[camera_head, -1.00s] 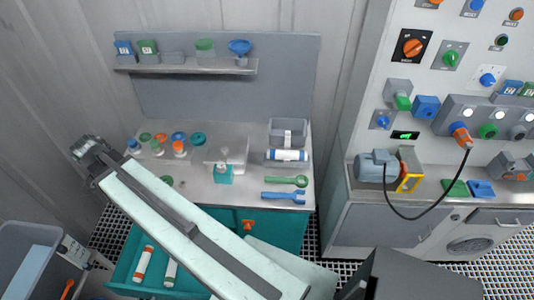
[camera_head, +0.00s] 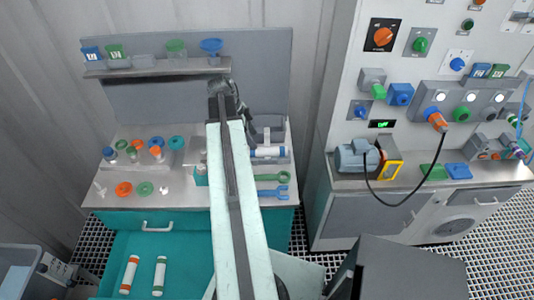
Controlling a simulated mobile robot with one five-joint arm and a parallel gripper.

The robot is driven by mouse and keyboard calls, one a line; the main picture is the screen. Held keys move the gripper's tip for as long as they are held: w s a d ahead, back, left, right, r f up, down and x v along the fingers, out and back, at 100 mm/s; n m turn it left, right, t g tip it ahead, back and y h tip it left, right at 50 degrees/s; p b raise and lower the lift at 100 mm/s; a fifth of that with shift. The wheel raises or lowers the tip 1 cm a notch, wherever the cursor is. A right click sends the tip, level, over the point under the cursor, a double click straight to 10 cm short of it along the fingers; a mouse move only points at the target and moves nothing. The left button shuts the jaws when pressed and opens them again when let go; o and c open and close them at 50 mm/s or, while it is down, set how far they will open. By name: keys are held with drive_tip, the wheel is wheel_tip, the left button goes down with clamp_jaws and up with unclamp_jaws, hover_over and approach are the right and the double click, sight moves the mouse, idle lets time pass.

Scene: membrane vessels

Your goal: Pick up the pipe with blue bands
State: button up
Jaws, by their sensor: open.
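My gripper (camera_head: 257,138) is dark grey and hangs from the wrist at the far end of my arm. In the picture it is just above and left of the pipe. It is open, with nothing seen between its jaws. Whether it touches the pipe cannot be told.
A green wrench (camera_head: 272,177) and a blue wrench (camera_head: 273,192) lie in front of the holder. Caps and small bottles stand on the left of the bench. The open teal drawer (camera_head: 190,245) holds an orange-banded pipe (camera_head: 129,273) and a green-banded pipe (camera_head: 159,275). A shelf (camera_head: 150,69) is above.

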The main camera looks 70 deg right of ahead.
sight(267, 152)
drive_tip(key=b+x, duration=0.1)
drive_tip(key=x, duration=0.1)
drive_tip(key=b+x, duration=0.4)
drive_tip(key=shift+w+a+f, duration=0.15)
drive_tip(key=shift+a, duration=0.3)
drive_tip(key=shift+f, duration=0.15)
drive_tip(key=shift+r, duration=0.2)
clamp_jaws()
